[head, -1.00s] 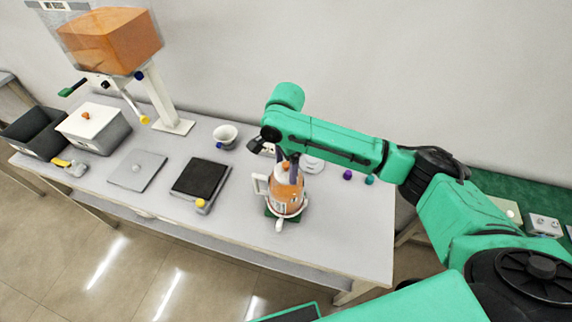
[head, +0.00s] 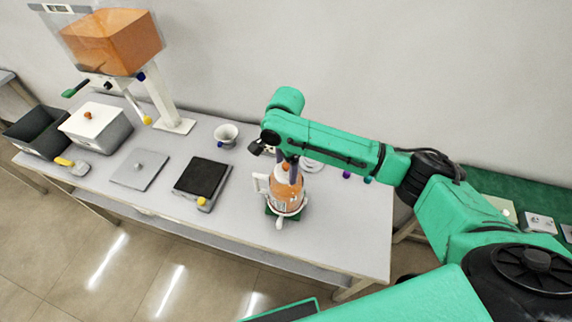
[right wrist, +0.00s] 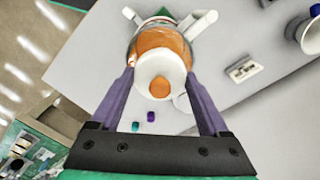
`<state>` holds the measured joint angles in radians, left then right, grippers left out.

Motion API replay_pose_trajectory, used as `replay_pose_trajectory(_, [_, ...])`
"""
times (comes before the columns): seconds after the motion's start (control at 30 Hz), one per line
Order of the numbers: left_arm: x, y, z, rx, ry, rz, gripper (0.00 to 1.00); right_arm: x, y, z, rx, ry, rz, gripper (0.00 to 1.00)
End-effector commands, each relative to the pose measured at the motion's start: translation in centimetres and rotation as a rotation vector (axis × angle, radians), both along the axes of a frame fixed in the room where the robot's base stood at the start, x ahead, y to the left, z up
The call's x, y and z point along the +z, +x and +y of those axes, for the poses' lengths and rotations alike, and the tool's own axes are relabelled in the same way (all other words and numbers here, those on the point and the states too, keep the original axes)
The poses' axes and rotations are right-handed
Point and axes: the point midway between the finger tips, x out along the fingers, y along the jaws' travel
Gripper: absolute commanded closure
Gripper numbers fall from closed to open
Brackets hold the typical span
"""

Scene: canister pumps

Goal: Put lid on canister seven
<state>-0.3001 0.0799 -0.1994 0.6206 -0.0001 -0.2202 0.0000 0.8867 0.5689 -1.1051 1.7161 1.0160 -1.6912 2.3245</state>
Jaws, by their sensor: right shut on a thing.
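The canister (head: 283,197) has an orange body and a white handle on its left. It stands upright in a white ring holder with a green base near the table's front edge. My right gripper (head: 288,160) is directly above it, pointing down. In the right wrist view its two purple fingers (right wrist: 160,75) are shut on a round white lid (right wrist: 146,93) with an orange knob (right wrist: 160,87). The lid is over the canister's top, with the orange body (right wrist: 160,40) showing beyond it. I cannot tell whether the lid is seated. My left gripper is not in view.
A dispenser with an orange-filled hopper (head: 125,42) stands at the back left. A dark bin (head: 35,130), a white-lidded box (head: 97,125), a grey plate (head: 140,169), a black pad (head: 202,176) and a white cup (head: 226,134) share the table. The front right tabletop is clear.

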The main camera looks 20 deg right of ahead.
Motion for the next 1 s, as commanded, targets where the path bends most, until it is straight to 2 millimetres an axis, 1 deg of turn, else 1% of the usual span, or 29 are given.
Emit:
replay_pose_trajectory(0.13, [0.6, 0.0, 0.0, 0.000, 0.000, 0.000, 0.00, 0.1, 0.0, 0.0, 0.000, 0.000, 0.000, 0.73])
replay_pose_trajectory(0.47, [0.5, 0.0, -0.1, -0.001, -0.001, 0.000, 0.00, -0.1, 0.0, 0.0, 0.000, -0.001, 0.000, 0.73])
replay_pose_trajectory(0.5, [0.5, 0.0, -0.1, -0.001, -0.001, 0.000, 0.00, 0.0, 0.0, 0.0, 0.000, -0.001, 0.000, 0.10])
replay_pose_trajectory(0.53, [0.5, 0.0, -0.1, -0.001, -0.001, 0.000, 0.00, 0.0, 0.0, 0.0, 0.000, -0.001, 0.000, 0.00])
replay_pose_trajectory(0.87, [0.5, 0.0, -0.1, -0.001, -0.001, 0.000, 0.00, 0.0, 0.0, 0.0, 0.000, -0.001, 0.000, 0.00])
replay_pose_trajectory(1.0, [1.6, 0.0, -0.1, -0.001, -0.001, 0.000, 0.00, 0.8, 0.0, 0.0, 0.000, 0.000, 0.001, 0.00])
